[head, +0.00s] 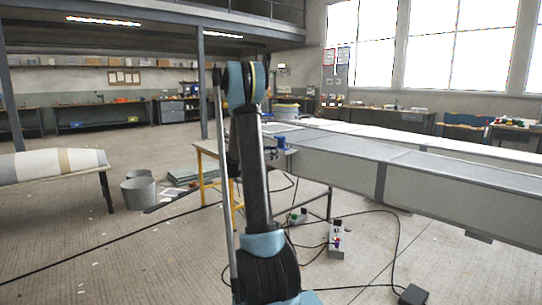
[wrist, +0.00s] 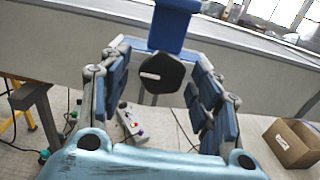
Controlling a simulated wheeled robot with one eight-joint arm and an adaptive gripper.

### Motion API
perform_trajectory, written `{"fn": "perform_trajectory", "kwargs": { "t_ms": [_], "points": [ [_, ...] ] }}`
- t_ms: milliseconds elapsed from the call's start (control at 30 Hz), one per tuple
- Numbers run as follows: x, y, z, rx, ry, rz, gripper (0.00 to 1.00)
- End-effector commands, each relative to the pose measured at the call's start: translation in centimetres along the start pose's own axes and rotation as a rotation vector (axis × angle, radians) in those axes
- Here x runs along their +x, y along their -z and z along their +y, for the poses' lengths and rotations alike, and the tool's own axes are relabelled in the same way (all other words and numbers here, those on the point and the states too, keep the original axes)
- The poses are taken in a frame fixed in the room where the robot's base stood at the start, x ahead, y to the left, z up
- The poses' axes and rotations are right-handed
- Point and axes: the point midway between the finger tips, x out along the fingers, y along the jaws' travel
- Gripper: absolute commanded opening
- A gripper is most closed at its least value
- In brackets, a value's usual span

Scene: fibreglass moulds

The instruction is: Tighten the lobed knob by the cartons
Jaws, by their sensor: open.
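A black lobed knob (wrist: 164,73) with a small white mark faces me in the wrist view. It sits below a bright blue clamp body (wrist: 172,26) at the edge of the long grey mould (wrist: 60,30). My gripper (wrist: 160,62) is open, with one finger on each side of the knob and visible space between both fingers and it. Whether the fingertips reach as deep as the knob is hard to tell. In the head view the blue clamp (head: 281,142) shows at the mould's near-left end; my arm partly hides that area, and the knob is not clear there.
An open cardboard carton (wrist: 292,143) stands on the floor at right in the wrist view. A control box (head: 336,240) and dark cables lie on the floor below the mould (head: 440,190). A yellow trestle (head: 207,178) and a grey bucket (head: 139,192) stand to the left.

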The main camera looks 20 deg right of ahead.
Motion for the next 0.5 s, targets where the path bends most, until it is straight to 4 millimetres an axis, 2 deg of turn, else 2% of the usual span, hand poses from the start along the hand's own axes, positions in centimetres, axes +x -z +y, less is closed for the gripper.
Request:
{"fn": "perform_trajectory", "kwargs": {
  "t_ms": [333, 500],
  "points": [
    [0.32, 0.00, -0.01, 0.000, 0.000, 0.000, 0.57],
    [0.30, 0.00, 0.00, 0.000, 0.000, 0.000, 0.19]
  ]
}}
